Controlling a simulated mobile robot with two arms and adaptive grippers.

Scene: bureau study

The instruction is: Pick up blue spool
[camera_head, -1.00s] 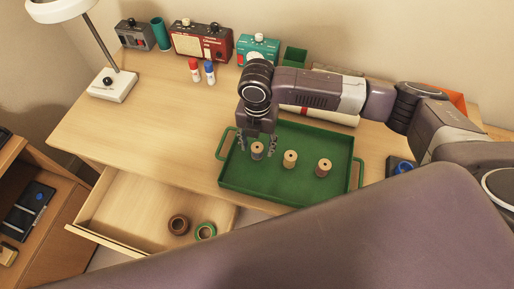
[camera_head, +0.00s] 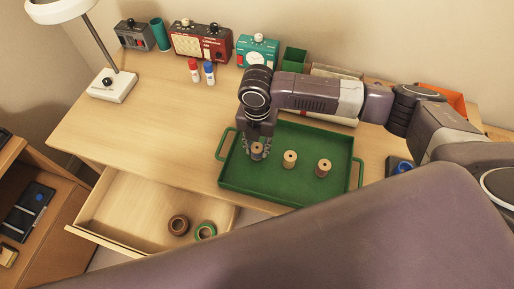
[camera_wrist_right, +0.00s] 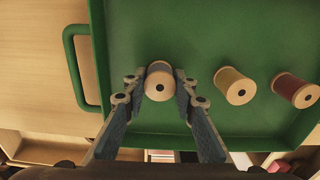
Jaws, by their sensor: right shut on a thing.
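The blue spool (camera_wrist_right: 159,81) stands in the green tray (camera_head: 281,191), the leftmost of three spools in a row. Its thread looks greyish blue between pale ends. It also shows in the head view (camera_head: 257,152), partly covered by the fingers. My right gripper (camera_wrist_right: 159,86) is shut on it, with one finger on each side. In the head view my right gripper (camera_head: 257,148) points down into the tray's left part. The spool is upright and seems to be at tray level. My left gripper is not in view.
An open drawer (camera_head: 137,207) holds brown and green tape rolls. Red and blue glue sticks (camera_head: 209,73) stand behind.

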